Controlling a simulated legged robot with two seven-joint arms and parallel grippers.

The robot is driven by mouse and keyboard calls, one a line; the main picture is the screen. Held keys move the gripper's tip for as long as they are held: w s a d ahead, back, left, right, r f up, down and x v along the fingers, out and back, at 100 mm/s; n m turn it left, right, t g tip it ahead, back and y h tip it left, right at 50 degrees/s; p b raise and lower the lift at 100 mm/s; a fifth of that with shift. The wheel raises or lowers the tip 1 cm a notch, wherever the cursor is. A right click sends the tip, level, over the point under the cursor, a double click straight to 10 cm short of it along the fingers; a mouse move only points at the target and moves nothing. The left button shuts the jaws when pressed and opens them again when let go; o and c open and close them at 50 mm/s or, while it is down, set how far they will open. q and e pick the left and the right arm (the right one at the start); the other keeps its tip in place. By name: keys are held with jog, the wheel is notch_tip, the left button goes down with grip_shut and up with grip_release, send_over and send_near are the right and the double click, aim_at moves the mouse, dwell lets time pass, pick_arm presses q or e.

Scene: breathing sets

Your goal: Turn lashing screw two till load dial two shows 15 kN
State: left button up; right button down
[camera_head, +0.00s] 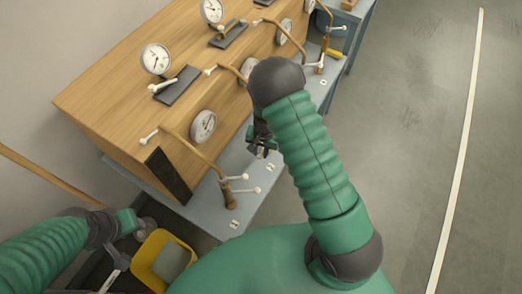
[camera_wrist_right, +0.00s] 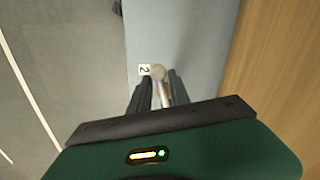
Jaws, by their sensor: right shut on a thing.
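My right gripper (camera_head: 262,146) is low over the grey ledge at the front of the wooden box. In the right wrist view its two fingers (camera_wrist_right: 160,90) are shut on a thin pale bar with a round end knob, the handle of lashing screw two (camera_wrist_right: 158,72), beside a label reading 2 (camera_wrist_right: 144,70). The rest of that screw is hidden by my arm and gripper. A round dial (camera_head: 250,72) shows partly behind my right arm; whether it is load dial two, and its reading, I cannot tell. My left arm enters at lower left; its gripper's jaws are unclear.
Another lashing screw (camera_head: 228,190) with white-knobbed bars stands nearer on the ledge (camera_head: 215,215), below a dial (camera_head: 203,126). More dials, including one on top (camera_head: 155,58), line the box (camera_head: 115,100). A yellow bin (camera_head: 150,262) is at lower left. Open floor lies right.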

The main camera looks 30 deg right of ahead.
jog(key=shift+d, duration=0.1)
dwell(0.3)
jog(key=s+d+n+b, duration=0.2)
jog(key=d+n, duration=0.6)
jog(key=n, duration=0.4)
jog(key=shift+d+g, duration=0.35)
jog(key=shift+g, duration=0.05)
dwell(0.3)
jog(key=c, duration=1.2)
grip_release()
jog(key=shift+s, duration=0.1)
jog(key=shift+c, duration=0.2)
notch_tip(320, 180, up, 17)
jog(key=d, duration=0.1)
jog(key=shift+w+f, duration=0.15)
jog(key=shift+w, duration=0.05)
